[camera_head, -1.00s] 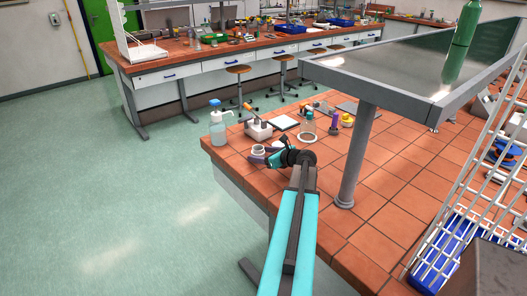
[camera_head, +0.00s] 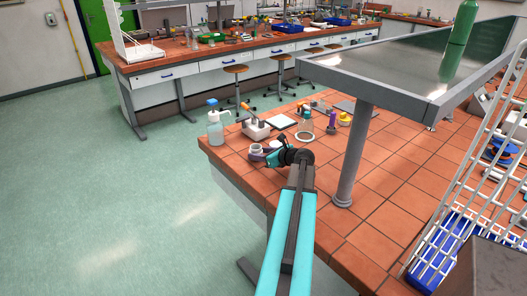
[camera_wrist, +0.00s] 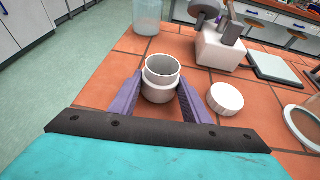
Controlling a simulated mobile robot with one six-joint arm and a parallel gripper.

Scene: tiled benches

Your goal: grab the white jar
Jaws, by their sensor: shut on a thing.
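The white jar (camera_wrist: 161,77) stands open-topped and upright in the wrist view, between the two purple fingers of my gripper (camera_wrist: 160,100). The fingers press on its two sides, and my gripper is shut on it. In the head view the jar (camera_head: 255,149) is a small white shape near the bench's front left corner, beside my gripper (camera_head: 264,155). A round white lid (camera_wrist: 225,98) lies on the tiles just right of the jar. The jar's base is partly hidden in the wrist view.
A bottle with a blue pump top (camera_head: 215,130) stands left of the jar. A white device (camera_head: 256,131) stands behind it, with a flat white plate (camera_head: 281,122) and glassware (camera_head: 305,130) to the right. A grey post (camera_head: 352,160) rises right of my arm.

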